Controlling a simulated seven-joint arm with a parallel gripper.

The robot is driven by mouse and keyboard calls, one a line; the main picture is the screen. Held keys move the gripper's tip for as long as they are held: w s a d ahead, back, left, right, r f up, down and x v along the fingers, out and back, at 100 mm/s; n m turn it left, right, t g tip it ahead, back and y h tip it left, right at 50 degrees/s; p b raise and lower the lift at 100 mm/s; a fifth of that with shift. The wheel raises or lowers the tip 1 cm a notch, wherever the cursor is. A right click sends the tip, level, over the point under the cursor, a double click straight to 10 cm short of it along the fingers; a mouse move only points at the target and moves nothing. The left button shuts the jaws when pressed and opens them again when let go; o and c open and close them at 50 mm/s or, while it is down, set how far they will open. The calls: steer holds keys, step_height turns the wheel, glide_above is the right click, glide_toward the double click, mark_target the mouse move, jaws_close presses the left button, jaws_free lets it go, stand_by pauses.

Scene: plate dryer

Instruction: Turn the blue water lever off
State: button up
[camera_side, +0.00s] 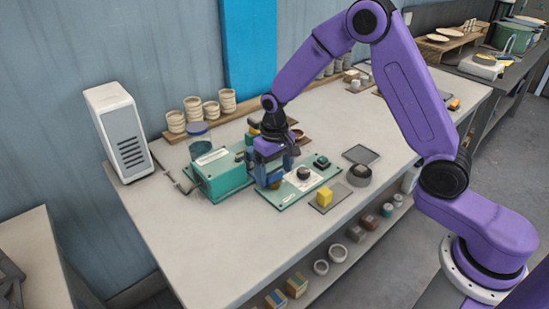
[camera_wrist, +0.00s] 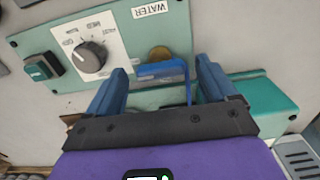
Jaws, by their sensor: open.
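The blue water lever (camera_wrist: 162,70) shows in the wrist view, in front of a round brass fitting (camera_wrist: 159,53) on a pale green panel (camera_wrist: 118,48). A white label reading WATER (camera_wrist: 150,9) is on the same panel. My gripper (camera_wrist: 166,76) is open, with one blue finger on each side of the lever. I cannot tell whether either finger touches it. In the side view my gripper (camera_side: 270,177) is low over the left part of the panel (camera_side: 297,190), and I cannot make out the lever apart from the fingers.
A black dial (camera_wrist: 89,57) and a dark green switch (camera_wrist: 43,67) are on the panel. A teal box (camera_side: 221,175) stands left of my gripper. A yellow block (camera_side: 324,196) lies to the right. Clay cups (camera_side: 193,107) stand behind. The front left of the table is clear.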

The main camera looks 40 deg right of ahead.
mark_target(274, 174)
step_height(274, 174, up, 17)
steer(key=shift+r, duration=0.15)
stand_by(0.4)
steer(key=s+d+f+n, duration=0.2)
steer(key=s+n, duration=0.4)
steer(key=s, duration=1)
steer(key=s+d+f+n, duration=0.2)
steer(key=s+n, duration=0.4)
steer(key=s, duration=1)
steer(key=shift+s+d+f+n, duration=0.3)
steer(key=shift+d+f+n, duration=0.1)
steer(key=shift+f, duration=0.25)
